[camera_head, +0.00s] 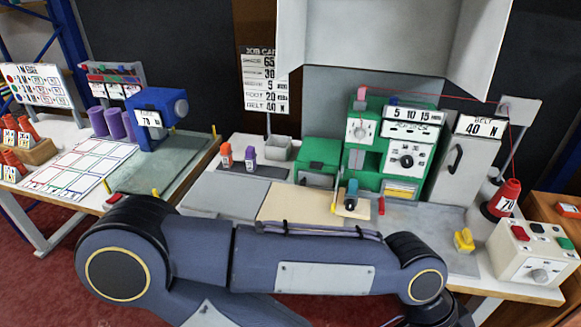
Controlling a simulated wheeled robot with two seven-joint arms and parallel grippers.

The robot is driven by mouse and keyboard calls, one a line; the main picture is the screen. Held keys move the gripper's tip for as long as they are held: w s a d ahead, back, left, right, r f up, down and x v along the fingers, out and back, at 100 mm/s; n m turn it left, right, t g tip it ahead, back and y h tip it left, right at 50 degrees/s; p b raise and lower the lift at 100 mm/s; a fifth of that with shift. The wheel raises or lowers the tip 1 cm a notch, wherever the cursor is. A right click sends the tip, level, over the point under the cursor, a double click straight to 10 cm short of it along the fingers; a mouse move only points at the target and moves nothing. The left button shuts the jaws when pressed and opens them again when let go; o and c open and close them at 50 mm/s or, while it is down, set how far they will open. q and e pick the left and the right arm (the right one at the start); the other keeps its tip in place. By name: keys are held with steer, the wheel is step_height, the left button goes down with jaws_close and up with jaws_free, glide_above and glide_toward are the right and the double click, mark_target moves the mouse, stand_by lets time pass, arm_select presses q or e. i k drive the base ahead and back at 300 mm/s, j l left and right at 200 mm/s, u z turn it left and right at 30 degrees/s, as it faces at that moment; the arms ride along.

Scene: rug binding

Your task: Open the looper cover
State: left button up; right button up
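The green binding machine (362,160) stands at the back middle of the workbench, with white dial panels on its front. I cannot tell for sure which part is the looper cover. A yellow-and-white striped plate (400,191) sits low on the machine's front, and a green block (318,155) is at its left. A small teal and black part (351,193) stands at the front of the machine, beside a tan board. One of my arms lies across the foreground, below the machine, and its wrist runs out of the bottom edge. Neither gripper shows.
A grey cabinet marked BELT 40 N (461,155) stands right of the machine. A red cone (503,198), a yellow clip (464,240) and a control box (532,250) are at the right. A side table with a blue device (158,115) is at the left.

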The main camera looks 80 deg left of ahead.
mark_target(317, 151)
steer(key=u, duration=2.5)
steer(key=i+u, duration=0.1)
steer(key=u, duration=0.15)
steer(key=i+l+u, duration=0.2)
steer(key=i+l, duration=0.3)
steer(key=i, duration=0.2)
